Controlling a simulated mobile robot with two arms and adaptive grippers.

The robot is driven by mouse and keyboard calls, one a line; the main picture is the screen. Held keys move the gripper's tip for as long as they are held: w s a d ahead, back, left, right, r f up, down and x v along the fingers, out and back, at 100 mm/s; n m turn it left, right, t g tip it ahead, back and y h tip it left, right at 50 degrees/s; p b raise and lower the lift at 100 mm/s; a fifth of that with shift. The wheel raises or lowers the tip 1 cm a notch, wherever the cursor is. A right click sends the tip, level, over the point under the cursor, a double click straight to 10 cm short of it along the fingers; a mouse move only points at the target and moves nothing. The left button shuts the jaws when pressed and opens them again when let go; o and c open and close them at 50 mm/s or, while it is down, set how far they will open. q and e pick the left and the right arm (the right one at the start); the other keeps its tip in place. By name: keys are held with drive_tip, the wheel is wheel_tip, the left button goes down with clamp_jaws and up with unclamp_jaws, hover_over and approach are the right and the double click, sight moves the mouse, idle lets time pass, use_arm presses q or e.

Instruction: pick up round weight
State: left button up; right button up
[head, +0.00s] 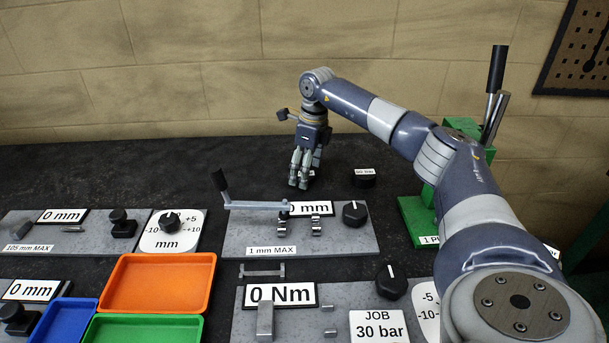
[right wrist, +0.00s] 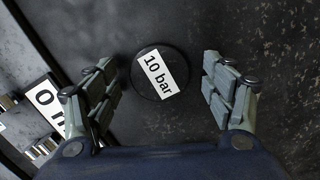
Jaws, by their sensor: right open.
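A dark round weight (right wrist: 160,74) with a white "10 bar" label lies flat on the dark bench top in the right wrist view. My right gripper (right wrist: 170,85) is open above it, with one finger on each side and visible gaps between fingers and weight. In the head view my right gripper (head: 303,178) points down at the back of the bench, and the weight under it is mostly hidden. Another dark round weight (head: 365,180) stands to its right, its label too small to read surely. My left gripper is not in view.
A grey plate (head: 335,238) with a crank handle (head: 255,205) and a black knob (head: 355,213) lies in front of my gripper. A green press (head: 422,215) stands at the right. Orange (head: 160,283), blue and green trays are at front left. The bench's back left is clear.

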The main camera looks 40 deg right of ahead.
drive_tip(key=c, duration=1.3)
